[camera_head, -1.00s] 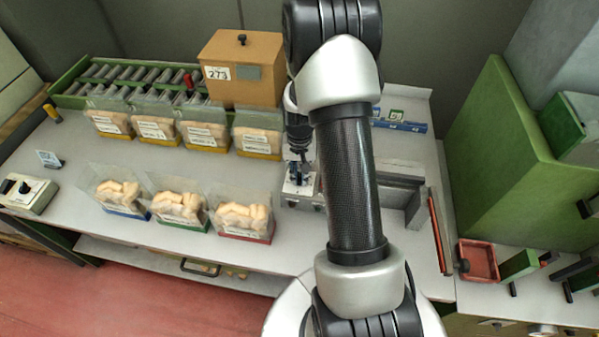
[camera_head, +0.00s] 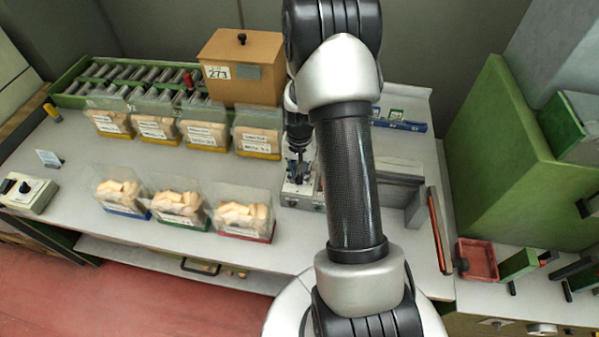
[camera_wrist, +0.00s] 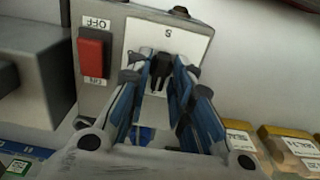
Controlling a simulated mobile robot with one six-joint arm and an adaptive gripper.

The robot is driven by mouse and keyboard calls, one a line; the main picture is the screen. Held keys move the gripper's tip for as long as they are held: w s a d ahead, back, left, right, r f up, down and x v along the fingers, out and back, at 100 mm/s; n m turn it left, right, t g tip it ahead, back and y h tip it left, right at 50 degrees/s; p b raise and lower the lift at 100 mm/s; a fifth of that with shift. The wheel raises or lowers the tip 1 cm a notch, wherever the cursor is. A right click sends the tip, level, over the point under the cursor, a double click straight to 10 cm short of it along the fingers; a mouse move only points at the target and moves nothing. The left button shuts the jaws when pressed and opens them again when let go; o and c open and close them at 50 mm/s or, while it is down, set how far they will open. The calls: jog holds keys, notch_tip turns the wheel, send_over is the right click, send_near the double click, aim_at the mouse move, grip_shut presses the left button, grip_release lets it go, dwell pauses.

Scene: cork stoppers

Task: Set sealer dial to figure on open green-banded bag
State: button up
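The sealer (camera_head: 303,197) stands right of centre on the bench, partly behind my arm. The wrist view shows its grey panel with a red OFF switch (camera_wrist: 94,55) and a white dial plate (camera_wrist: 190,40). A figure on the plate appears inverted. The dark dial knob (camera_wrist: 162,66) lies between the fingertips of my gripper (camera_wrist: 160,72). The fingers look apart, one on each side; contact is unclear. The open bags stand in the front row: blue-banded (camera_head: 122,195), green-banded (camera_head: 180,205) and red-banded (camera_head: 243,215). The green-banded bag's label is too small to read.
Several yellow-banded bags (camera_head: 153,131) stand behind the open ones. A brown box (camera_head: 240,75) marked 273 is at the back. A small card (camera_head: 48,158) and a control box (camera_head: 28,193) are at left. A red tray (camera_head: 478,260) is at right.

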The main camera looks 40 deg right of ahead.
aim_at(299, 176)
jog(key=shift+o, duration=0.8)
notch_tip(299, 176, up, 12)
jog(key=shift+r, duration=0.1)
dwell(0.4)
